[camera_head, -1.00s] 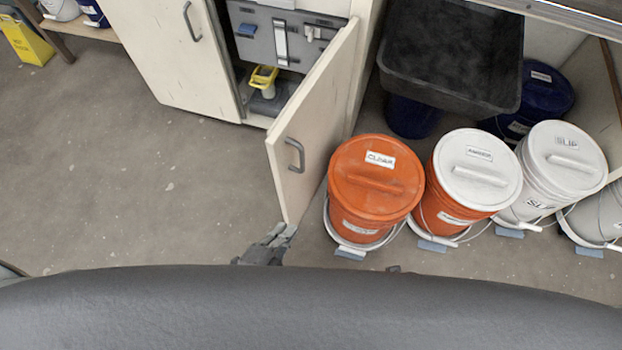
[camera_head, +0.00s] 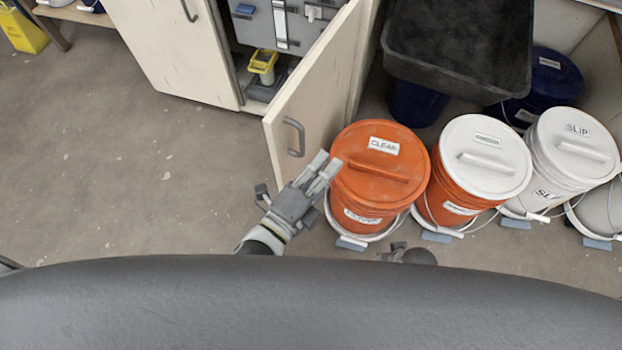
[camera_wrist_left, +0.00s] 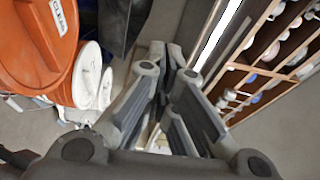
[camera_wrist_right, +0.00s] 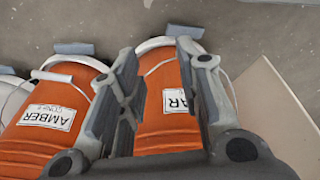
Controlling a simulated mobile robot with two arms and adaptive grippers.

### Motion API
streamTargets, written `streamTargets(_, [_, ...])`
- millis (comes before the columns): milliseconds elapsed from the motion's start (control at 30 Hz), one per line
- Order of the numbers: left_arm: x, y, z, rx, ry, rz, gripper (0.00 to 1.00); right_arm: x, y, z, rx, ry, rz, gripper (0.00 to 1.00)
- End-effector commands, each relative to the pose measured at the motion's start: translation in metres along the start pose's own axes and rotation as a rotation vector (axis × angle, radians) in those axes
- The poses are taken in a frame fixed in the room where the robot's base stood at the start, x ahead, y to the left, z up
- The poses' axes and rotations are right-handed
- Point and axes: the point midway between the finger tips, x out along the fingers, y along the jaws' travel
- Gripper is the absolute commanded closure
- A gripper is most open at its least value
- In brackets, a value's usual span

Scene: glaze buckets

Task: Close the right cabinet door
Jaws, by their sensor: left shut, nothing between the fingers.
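The right cabinet door (camera_head: 318,90) is a cream panel standing wide open in the head view, its grey handle (camera_head: 294,138) on the face toward me. My left gripper (camera_head: 324,170) is shut and empty, beside the lower free edge of the door and in front of the orange CLEAR bucket (camera_head: 372,215). Its closed fingers also show in the left wrist view (camera_wrist_left: 168,62). My right gripper (camera_head: 408,254) barely shows above my body; in the right wrist view (camera_wrist_right: 155,60) its fingers are apart, with orange buckets beyond. Contact between left gripper and door cannot be told.
An orange bucket with a white lid (camera_head: 484,160) and a white SLIP bucket (camera_head: 575,150) stand right of the CLEAR bucket. A black tub (camera_head: 455,50) is behind them. The left cabinet door (camera_head: 175,50) looks shut. The floor on the left (camera_head: 120,170) is clear.

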Motion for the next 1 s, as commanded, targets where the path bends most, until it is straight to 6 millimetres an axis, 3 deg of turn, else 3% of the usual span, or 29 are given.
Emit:
streamTargets(100, [0.022, -0.001, 0.0, 0.001, 0.0, -0.002, 1.0, -0.001, 0.0, -0.001, 0.0, 0.001, 0.0, 0.68])
streamTargets(400, [0.009, 0.001, 0.034, 0.0, 0.0, 0.001, 1.0, 0.0, 0.0, 0.0, 0.0, 0.0, 0.0, 0.68])
streamTargets(1000, [0.006, 0.0, 0.043, 0.003, 0.011, 0.002, 1.0, -0.001, 0.0, -0.001, 0.0, 0.005, 0.0, 0.68])
